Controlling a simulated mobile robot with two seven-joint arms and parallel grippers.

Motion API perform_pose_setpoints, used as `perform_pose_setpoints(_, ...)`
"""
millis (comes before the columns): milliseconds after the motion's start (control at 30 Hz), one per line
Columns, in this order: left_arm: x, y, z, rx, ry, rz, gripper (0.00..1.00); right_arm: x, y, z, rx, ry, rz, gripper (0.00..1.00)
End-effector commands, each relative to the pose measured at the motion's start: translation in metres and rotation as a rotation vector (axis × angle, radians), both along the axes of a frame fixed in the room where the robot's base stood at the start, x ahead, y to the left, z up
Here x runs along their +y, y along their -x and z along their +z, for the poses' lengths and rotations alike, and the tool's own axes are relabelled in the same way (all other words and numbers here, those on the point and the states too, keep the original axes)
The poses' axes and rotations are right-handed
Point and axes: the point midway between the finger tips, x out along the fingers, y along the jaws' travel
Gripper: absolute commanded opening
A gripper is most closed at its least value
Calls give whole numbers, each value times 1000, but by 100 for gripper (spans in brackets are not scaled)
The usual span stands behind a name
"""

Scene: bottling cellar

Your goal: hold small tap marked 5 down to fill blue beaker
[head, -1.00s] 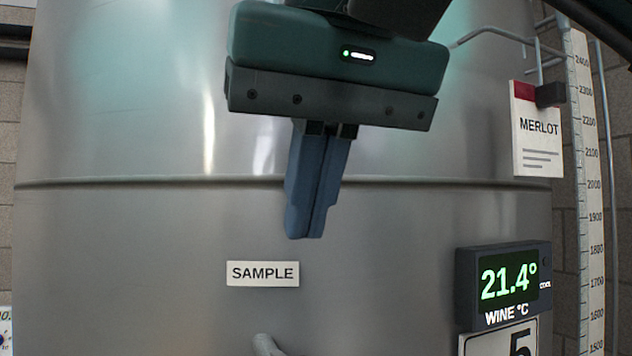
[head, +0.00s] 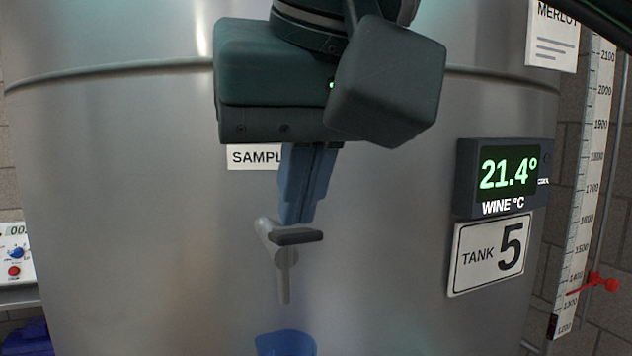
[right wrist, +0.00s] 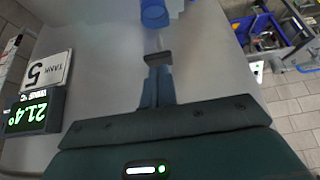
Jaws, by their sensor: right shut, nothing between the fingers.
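The small tap (head: 280,262) sticks out from the steel tank (head: 130,200) marked TANK 5, with a dark lever (head: 296,237) on top. The blue beaker (head: 286,344) is below the spout, cut off by the bottom edge of the head view. My right gripper (head: 297,222) is shut and empty, its blue fingertips pointing down just above the lever; I cannot tell if they touch it. In the right wrist view the fingertips (right wrist: 158,70) are close to the lever (right wrist: 157,58), with the blue beaker (right wrist: 154,14) beyond. My left gripper is not in view.
The temperature display (head: 505,178) and TANK 5 plate (head: 488,254) are on the tank's right. A control panel (head: 15,255) is at the far left.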

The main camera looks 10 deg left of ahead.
Motion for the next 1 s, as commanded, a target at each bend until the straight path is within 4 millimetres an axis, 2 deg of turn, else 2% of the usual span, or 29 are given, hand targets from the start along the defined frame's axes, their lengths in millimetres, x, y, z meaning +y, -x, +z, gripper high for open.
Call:
perform_pose_setpoints(200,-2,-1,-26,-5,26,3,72,-5,6,-19,-130,-84,1,0)
perform_pose_setpoints(300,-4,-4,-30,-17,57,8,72,-6,8,-25,-207,-137,2,0)
perform_pose_setpoints(467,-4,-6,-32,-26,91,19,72,-4,6,-30,-291,-194,2,0)
perform_pose_setpoints(533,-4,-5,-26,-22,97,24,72,-4,6,-24,-285,-191,0,0)
perform_pose_setpoints(1000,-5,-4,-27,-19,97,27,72,-4,6,-25,-282,-189,0,0)
